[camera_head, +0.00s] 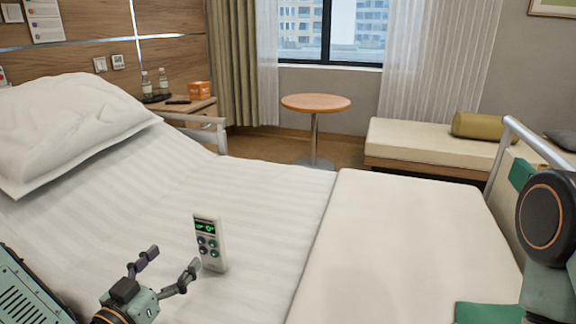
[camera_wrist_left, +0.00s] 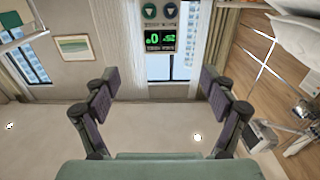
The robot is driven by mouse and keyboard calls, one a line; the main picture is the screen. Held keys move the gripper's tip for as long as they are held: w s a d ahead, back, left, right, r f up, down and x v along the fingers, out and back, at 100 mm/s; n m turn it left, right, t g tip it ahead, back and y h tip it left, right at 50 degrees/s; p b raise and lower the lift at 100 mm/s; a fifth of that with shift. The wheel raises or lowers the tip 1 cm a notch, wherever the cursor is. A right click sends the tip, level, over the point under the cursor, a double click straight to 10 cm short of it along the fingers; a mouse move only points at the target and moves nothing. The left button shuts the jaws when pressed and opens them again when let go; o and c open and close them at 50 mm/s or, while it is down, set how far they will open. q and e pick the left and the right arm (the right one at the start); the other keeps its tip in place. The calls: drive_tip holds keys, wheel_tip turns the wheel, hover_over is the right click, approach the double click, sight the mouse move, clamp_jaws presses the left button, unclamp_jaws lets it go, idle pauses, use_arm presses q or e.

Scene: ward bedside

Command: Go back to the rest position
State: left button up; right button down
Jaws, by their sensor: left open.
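A white handheld remote (camera_head: 209,243) with a lit green display and several round buttons stands nearly upright on the white bed (camera_head: 270,190). My left gripper (camera_head: 170,260) is open and empty, just left of the remote in the head view, with its fingers pointing up and right. In the left wrist view, the remote (camera_wrist_left: 160,30) shows at the top centre, beyond the spread fingertips of the left gripper (camera_wrist_left: 158,88), with nothing between them. That view appears upside down. My right gripper is out of view; only part of my right arm shows at the right edge.
A pillow (camera_head: 70,125) lies at the bed's left. Bed rails (camera_head: 195,125) stand at the back and right (camera_head: 540,140). Behind are a bedside cabinet (camera_head: 195,105) with bottles and a box, a round table (camera_head: 315,103) and a bench (camera_head: 430,145). The bed's middle is clear.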

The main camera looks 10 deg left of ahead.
sight(205, 225)
use_arm(q)
drive_tip(key=w+b, duration=0.1)
drive_tip(key=w, duration=0.3)
drive_tip(key=w+d+b, duration=0.1)
drive_tip(key=w+b, duration=0.1)
drive_tip(key=w, duration=0.1)
drive_tip(key=w+b, duration=0.2)
drive_tip(key=w, duration=0.2)
drive_tip(key=shift+w+d+f, duration=0.1)
drive_tip(key=shift+w+d, duration=0.2)
drive_tip(key=shift+d, duration=0.05)
drive_tip(key=shift+w+f, duration=0.1)
drive_tip(key=shift+w, duration=0.1)
drive_tip(key=shift+r, duration=0.2)
drive_tip(key=shift+s, duration=0.15)
